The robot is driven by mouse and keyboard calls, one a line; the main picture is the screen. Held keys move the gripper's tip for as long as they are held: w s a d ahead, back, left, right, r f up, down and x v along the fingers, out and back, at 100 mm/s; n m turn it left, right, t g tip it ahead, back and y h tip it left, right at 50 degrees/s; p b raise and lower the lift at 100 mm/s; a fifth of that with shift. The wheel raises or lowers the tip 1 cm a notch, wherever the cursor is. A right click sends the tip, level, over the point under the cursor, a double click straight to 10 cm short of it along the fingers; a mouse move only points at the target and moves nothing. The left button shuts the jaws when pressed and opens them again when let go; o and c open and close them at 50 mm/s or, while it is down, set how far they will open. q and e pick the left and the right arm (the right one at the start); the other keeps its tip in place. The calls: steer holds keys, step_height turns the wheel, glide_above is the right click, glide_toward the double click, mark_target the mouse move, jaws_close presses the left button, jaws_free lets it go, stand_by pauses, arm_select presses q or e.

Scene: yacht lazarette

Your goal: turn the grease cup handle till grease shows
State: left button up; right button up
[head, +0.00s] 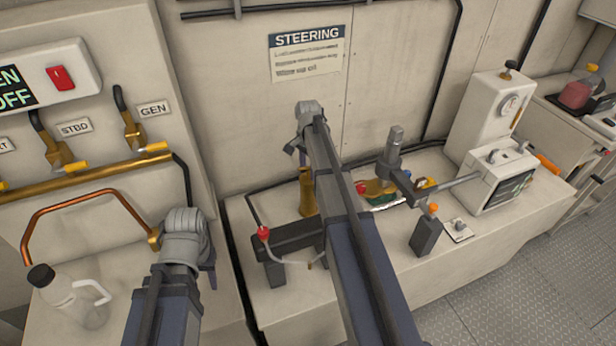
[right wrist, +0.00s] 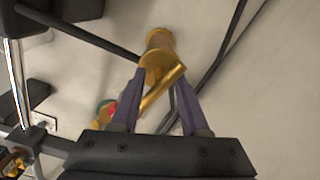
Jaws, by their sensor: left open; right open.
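The brass grease cup (head: 307,198) stands on the bench, partly hidden behind my right arm. In the right wrist view its round brass body (right wrist: 157,44) and its slanted bar handle (right wrist: 163,89) show. My right gripper (right wrist: 160,78) is open, with a finger on each side of the handle; whether either finger touches it I cannot tell. In the head view this gripper (head: 303,152) is above the cup, its fingers mostly hidden. My left gripper (head: 208,280) is open at the lower left, away from the cup, its fingers mostly hidden. I see no grease.
A dark linkage with a red knob (head: 263,233) stands left of my right arm. Colourful small items (head: 380,192), a grey post (head: 394,150) and a screen box (head: 497,180) lie right of it. A jug (head: 78,300) and copper pipe (head: 90,195) are at left.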

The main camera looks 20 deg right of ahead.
steer(key=shift+f, duration=0.1)
steer(key=shift+c, duration=0.4)
jaws_close()
